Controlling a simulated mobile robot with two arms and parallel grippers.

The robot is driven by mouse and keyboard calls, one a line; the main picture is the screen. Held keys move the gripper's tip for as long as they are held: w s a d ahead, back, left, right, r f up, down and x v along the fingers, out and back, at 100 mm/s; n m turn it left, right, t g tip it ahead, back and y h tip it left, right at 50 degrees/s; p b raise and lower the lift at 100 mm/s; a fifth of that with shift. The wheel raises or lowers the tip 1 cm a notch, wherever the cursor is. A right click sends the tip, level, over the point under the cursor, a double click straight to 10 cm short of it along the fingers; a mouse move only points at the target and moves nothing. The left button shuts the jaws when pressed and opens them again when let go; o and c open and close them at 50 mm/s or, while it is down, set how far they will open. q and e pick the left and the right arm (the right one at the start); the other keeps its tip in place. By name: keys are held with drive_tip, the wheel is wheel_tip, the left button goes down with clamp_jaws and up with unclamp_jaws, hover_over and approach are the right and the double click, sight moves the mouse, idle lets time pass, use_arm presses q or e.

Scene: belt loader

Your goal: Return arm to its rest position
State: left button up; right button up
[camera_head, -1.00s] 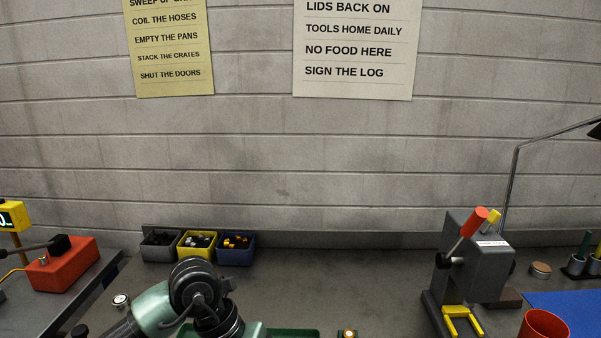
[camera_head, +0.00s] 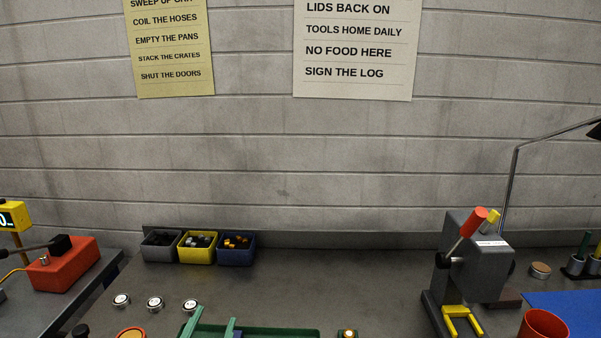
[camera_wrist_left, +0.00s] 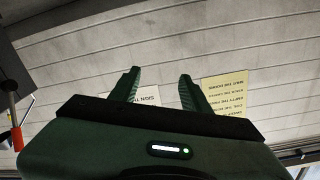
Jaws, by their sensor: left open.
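My left gripper (camera_head: 211,325) shows at the bottom edge of the head view as two green fingers standing apart. They are in front of the green tray (camera_head: 290,332), with nothing between them. In the left wrist view the open gripper (camera_wrist_left: 160,88) points at the block wall and its two posters, and the gap between its fingers is empty. My left arm's links are below the head view. My right gripper is in neither view.
Three small round pieces (camera_head: 155,304) lie in a row on the bench. Three bins (camera_head: 197,250) stand at the wall. A grey press (camera_head: 475,265) with a red-handled lever and a red cup (camera_head: 543,326) are at right. A red box (camera_head: 64,265) is at left. The middle bench is clear.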

use_arm(q)
drive_tip(key=s+a+f+n+g+y, duration=0.1)
drive_tip(key=s+a+f+n+g, duration=0.15)
drive_tip(key=s+f+g, duration=0.45)
drive_tip(key=s+a+f+n+g+y, duration=0.1)
drive_tip(key=s+a+f+g, duration=0.25)
drive_tip(key=s+f, duration=0.7)
drive_tip(key=s+d+f+g+h, duration=0.1)
drive_tip(key=s+f+g, duration=0.3)
drive_tip(key=s+f, duration=0.35)
wheel_tip(320, 180, down, 27)
drive_tip(key=s+g, duration=0.2)
drive_tip(key=s+a+f+b, duration=0.1)
drive_tip(key=s+a+f, duration=0.1)
drive_tip(key=s+f, duration=1.3)
drive_tip(key=shift+s+a+m, duration=0.15)
drive_tip(key=shift+s+m, duration=0.1)
drive_tip(key=shift+m, duration=0.1)
drive_tip(key=shift+g, duration=0.25)
